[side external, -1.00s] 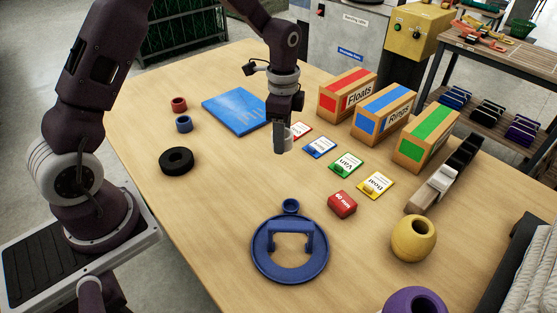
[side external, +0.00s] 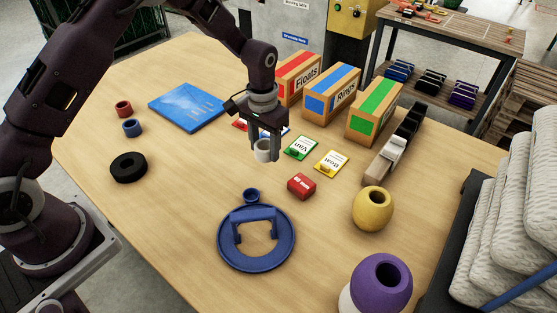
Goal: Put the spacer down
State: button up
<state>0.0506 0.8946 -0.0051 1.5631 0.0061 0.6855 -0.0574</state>
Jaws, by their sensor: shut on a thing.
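The spacer (side external: 262,153) is a small whitish ring-shaped piece. My gripper (side external: 264,146) is shut on it, fingers pointing down, over the middle of the table. It seems to be a little above the table top; the exact gap cannot be told. The fingers hide part of the spacer. Red and blue spacer-like rings stand at the left, the red one (side external: 123,109) behind the blue one (side external: 132,128). Another small blue ring (side external: 251,195) lies in front of my gripper.
Behind and right are label cards, including green (side external: 301,147) and yellow (side external: 331,161), and Floats (side external: 299,80), Rings (side external: 333,92) and green-marked boxes (side external: 373,113). A red block (side external: 301,186), blue round fixture (side external: 256,264) and yellow float (side external: 372,208) are nearer. Bare table lies left of my gripper.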

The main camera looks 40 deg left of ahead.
aim_at(266, 173)
notch_tip(266, 173, down, 6)
jog(key=shift+f, duration=0.2)
jog(key=o, duration=1.4)
jog(key=shift+f, duration=0.1)
jog(key=shift+c, duration=0.2)
notch_tip(266, 173, up, 12)
jog(key=shift+r, duration=0.2)
